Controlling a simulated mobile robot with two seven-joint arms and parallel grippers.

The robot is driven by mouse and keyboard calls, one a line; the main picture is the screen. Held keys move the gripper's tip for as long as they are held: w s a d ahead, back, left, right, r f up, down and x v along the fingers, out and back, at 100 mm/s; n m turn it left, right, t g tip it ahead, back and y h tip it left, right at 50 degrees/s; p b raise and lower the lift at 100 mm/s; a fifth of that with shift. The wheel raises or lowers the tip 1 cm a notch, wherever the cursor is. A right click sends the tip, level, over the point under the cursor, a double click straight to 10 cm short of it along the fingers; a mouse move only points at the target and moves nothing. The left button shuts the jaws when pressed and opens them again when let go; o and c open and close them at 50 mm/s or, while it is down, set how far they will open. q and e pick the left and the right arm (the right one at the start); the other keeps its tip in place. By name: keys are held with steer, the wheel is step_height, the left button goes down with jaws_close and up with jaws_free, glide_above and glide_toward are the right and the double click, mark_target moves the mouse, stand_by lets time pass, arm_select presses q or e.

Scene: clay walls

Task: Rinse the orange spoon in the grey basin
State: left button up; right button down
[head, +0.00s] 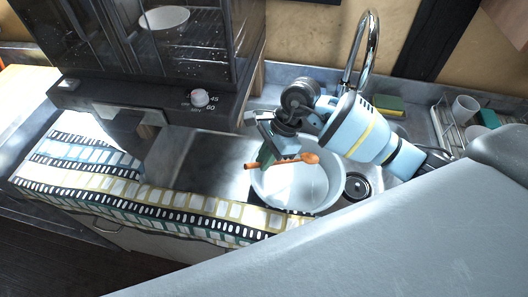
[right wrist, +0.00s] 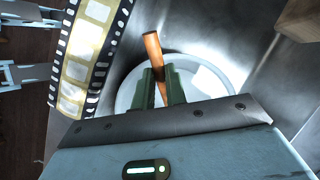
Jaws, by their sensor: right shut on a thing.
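The orange spoon (head: 309,158) is held roughly level over the grey basin (head: 333,196), a round pale bowl set in the counter. My right gripper (head: 278,160) is shut on the spoon's handle, with the handle end sticking out to the left and the spoon's bowl to the right. In the right wrist view, the handle (right wrist: 153,50) stands between the green fingers (right wrist: 160,88), with the pale basin (right wrist: 210,78) behind them. The spoon's bowl is hidden there. I cannot tell how high the spoon is above the basin's bottom. My left gripper does not show clearly.
A chrome tap (head: 372,40) rises behind the basin. A dark drain (head: 357,186) lies to its right. A patterned mat (head: 150,200) covers the front edge. A dark glass-fronted appliance (head: 150,50) stands back left. A yellow-green sponge (head: 388,101) and a dish rack (head: 440,118) are back right.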

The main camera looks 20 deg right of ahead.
step_height(320, 180, down, 3)
steer(key=shift+f+b, duration=0.2)
steer(key=shift+b, duration=0.45)
arm_select(q)
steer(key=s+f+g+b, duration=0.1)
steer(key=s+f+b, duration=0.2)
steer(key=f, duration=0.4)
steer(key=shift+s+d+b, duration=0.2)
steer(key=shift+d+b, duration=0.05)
steer(key=shift+b, duration=0.55)
arm_select(e)
step_height(320, 180, down, 8)
steer(key=d, duration=0.2)
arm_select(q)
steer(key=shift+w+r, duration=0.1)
arm_select(e)
steer(key=shift+w+r, duration=0.1)
stand_by(0.5)
